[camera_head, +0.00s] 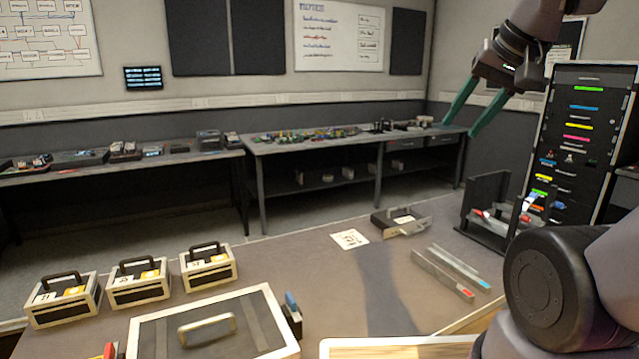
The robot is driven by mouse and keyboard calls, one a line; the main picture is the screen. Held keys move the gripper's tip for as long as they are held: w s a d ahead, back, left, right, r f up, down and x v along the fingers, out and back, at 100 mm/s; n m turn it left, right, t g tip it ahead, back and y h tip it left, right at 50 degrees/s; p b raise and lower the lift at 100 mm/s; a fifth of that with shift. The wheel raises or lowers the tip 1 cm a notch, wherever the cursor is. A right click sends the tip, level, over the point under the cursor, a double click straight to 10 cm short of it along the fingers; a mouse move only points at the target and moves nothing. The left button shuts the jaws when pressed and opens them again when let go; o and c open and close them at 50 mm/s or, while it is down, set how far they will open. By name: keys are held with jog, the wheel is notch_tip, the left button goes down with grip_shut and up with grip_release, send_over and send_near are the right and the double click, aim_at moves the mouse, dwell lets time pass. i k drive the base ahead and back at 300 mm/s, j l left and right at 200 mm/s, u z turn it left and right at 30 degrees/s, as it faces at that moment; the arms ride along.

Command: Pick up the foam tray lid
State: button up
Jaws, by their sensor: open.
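What looks like the foam tray lid (223,307) is a large dark panel with a pale rim at the front left of the table. A pale bar handle (207,330) stands at its middle, and two darker bands cross it. Its near edge is cut off by the picture, and what lies under it is hidden. My gripper (458,130) is raised at the upper right, far from the lid. Its two green fingers are spread apart with nothing between them.
Three small pale-edged boxes (139,283) with black handles stand behind the lid. A blue-topped item (292,308) is close to its right side. A paper (349,239), a small tray (400,222) and long rails (450,272) lie farther right. A tall rack (587,125) stands at right.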

aim_at(249, 322)
jog(key=j+u, duration=0.1)
jog(key=u, duration=1.25)
